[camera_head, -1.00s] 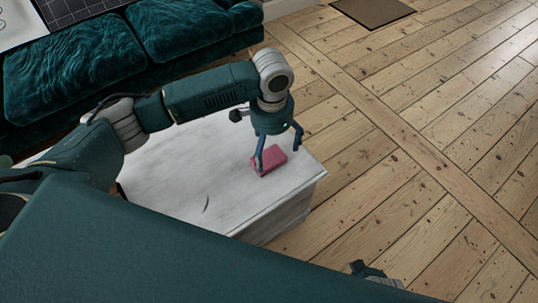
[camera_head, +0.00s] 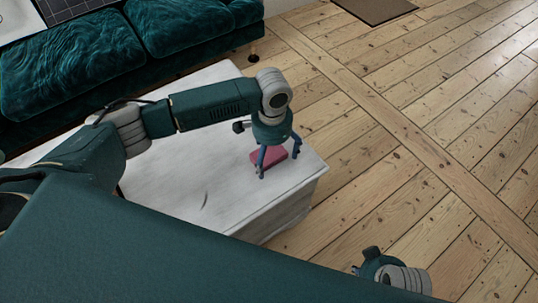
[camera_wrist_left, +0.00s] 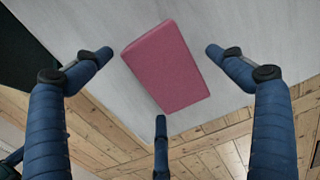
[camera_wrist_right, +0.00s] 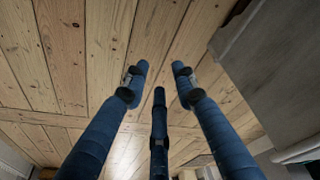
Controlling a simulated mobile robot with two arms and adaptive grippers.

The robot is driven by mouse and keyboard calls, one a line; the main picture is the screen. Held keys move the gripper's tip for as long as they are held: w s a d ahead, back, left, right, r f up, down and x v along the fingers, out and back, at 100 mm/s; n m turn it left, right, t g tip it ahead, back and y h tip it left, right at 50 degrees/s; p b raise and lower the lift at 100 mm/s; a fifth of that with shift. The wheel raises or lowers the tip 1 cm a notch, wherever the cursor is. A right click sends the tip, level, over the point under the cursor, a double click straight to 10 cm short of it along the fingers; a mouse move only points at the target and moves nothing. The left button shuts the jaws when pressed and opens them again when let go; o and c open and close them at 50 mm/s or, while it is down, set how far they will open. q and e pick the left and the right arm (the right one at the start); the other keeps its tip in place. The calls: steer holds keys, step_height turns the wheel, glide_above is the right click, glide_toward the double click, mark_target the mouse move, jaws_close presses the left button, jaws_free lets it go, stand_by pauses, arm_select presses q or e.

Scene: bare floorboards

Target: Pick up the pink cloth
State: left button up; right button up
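The pink cloth (camera_head: 268,158) is a folded, block-like rectangle lying on the white table (camera_head: 165,195), near its right end. My left gripper (camera_head: 278,163) is over the cloth with its blue fingers pointing down. In the left wrist view the cloth (camera_wrist_left: 167,66) lies between the spread fingers (camera_wrist_left: 158,75), with gaps on both sides; nothing is held. Part of the cloth is hidden behind a finger in the head view. My right gripper (camera_wrist_right: 158,85) hangs above the floor, its fingers apart and empty. In the head view only part of my right arm shows at the bottom.
A dark teal velvet sofa (camera_head: 75,60) stands behind the table at the upper left. A brown mat (camera_head: 375,8) lies at the top. The wooden floor (camera_head: 400,130) to the right of the table is clear. A grey-white side surface (camera_wrist_right: 280,70) is close to the right gripper.

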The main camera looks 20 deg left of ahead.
arm_select(q)
steer(key=c, duration=1.2)
steer(key=shift+r, duration=0.45)
step_height(320, 180, up, 8)
steer(key=shift+f+p, duration=0.1)
steer(key=shift+p, duration=1.15)
step_height(320, 180, up, 11)
steer(key=p, duration=0.2)
glide_above(272, 156)
steer(key=shift+r, duration=0.2)
arm_select(e)
steer(key=s+f, duration=0.3)
steer(key=f, duration=0.4)
steer(key=s+f+g, duration=0.1)
steer(key=s+f, duration=0.2)
steer(key=f, duration=0.5)
steer(key=shift+d, duration=0.35)
arm_select(q)
steer(key=shift+o, duration=1.4)
steer(key=shift+c, duration=0.4)
arm_select(e)
steer(key=shift+s+r, duration=0.1)
steer(key=shift+r, duration=0.05)
